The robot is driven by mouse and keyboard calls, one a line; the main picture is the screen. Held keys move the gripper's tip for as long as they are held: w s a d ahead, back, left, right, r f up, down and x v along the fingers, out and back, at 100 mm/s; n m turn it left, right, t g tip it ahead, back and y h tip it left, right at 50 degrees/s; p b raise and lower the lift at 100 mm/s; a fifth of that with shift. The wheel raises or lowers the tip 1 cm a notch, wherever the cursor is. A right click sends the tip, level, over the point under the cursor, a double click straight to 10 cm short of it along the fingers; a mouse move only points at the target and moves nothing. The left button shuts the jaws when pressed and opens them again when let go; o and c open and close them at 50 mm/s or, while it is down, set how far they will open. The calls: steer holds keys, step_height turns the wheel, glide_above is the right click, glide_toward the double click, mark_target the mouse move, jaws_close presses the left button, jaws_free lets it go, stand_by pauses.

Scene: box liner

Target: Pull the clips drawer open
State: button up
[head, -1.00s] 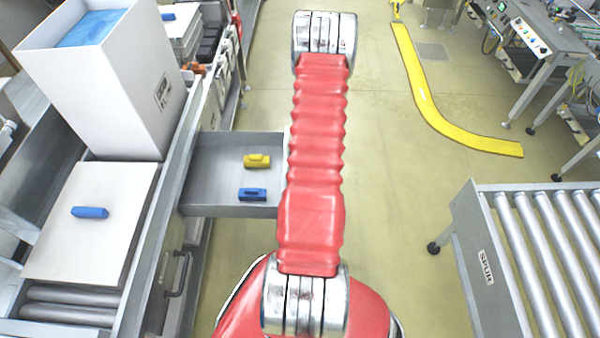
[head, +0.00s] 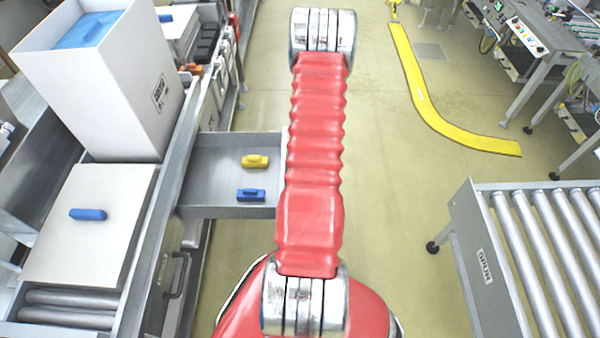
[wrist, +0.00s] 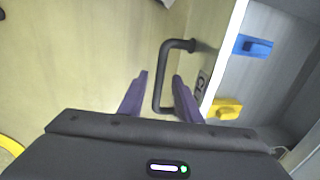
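The clips drawer (head: 232,212) stands pulled out from the bench in the head view, with a yellow clip (head: 255,161) and a blue clip (head: 251,195) inside. In the wrist view its white front edge (wrist: 228,58) and dark bar handle (wrist: 163,75) show, with the blue clip (wrist: 252,45) and yellow clip (wrist: 226,108) behind the front. My gripper (wrist: 160,85) is open, its two purple fingers apart. The handle's bar shows between them, with a gap to the left finger. Whether the right finger touches the handle I cannot tell. My gripper is hidden in the head view.
A white box with a blue liner (head: 100,75) stands on the bench at left. A white panel with a blue object (head: 88,214) lies in front of it. A roller conveyor (head: 480,250) stands at right. The floor (head: 400,190) between is clear.

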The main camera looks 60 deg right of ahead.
step_height(320, 180, up, 12)
steer(key=s+d, duration=0.1)
steer(key=s, duration=0.1)
steer(key=shift+r, duration=0.15)
steer(key=shift+s, duration=0.1)
stand_by(0.8)
steer(key=w+a+r+n+t, duration=0.1)
steer(key=a+r+n, duration=0.3)
steer(key=a+r, duration=0.7)
steer(key=w+a+r+n+t, duration=0.1)
steer(key=a+r+n, duration=0.3)
steer(key=a+r, duration=0.7)
steer(key=w+a+r+n+t+h, duration=0.1)
steer(key=a+r+n, duration=0.3)
steer(key=a+r, duration=0.7)
steer(key=w+a, duration=0.1)
steer(key=a, duration=1.2)
steer(key=shift+w+t, duration=0.2)
steer(key=shift+t, duration=0.1)
steer(key=shift+d, duration=0.1)
